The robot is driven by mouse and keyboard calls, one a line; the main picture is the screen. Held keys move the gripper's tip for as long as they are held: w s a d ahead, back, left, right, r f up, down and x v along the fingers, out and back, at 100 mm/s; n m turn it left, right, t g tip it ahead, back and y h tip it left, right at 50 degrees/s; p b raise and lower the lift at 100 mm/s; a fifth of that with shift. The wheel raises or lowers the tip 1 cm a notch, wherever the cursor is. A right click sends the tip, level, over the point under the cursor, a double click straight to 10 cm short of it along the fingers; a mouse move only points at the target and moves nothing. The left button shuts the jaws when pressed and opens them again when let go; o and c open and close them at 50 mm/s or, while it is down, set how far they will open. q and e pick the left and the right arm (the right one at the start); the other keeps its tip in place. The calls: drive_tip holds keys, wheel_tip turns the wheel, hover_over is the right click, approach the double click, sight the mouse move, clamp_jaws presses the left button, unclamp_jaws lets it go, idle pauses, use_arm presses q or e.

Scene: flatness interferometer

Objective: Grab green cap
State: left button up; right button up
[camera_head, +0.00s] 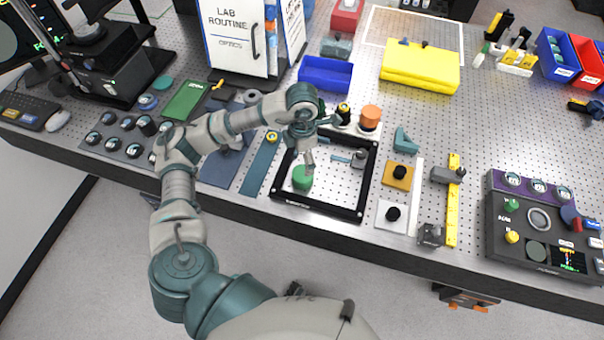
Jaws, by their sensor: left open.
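The green cap (302,178), a short round piece, stands in the front left part of a black square frame (325,208) on the perforated bench. My left gripper (310,158) is above the frame, pointing down, just behind and slightly right of the cap as seen here. Its jaws are open and partly hidden by the wrist. I cannot tell whether a finger touches the cap. My right gripper is not in view.
An orange cap (370,117) stands behind the frame. Square plates with black knobs, such as the orange one (397,177), lie to its right. A blue tray (325,74) and a yellow block (420,67) are farther back. A control box (545,225) stands at right.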

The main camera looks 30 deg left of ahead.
sight(303, 173)
use_arm(q)
drive_tip(key=f, duration=0.3)
drive_tip(key=shift+d+f, duration=0.15)
drive_tip(key=shift+d, duration=0.2)
drive_tip(key=f, duration=0.5)
drive_tip(key=shift+s+a+f+p, duration=0.25)
drive_tip(key=shift+s+p, duration=0.05)
drive_tip(key=shift+d, duration=0.1)
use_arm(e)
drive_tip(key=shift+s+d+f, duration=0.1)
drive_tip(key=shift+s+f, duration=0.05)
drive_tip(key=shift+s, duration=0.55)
use_arm(q)
drive_tip(key=shift+d+r, duration=0.1)
drive_tip(key=c, duration=1)
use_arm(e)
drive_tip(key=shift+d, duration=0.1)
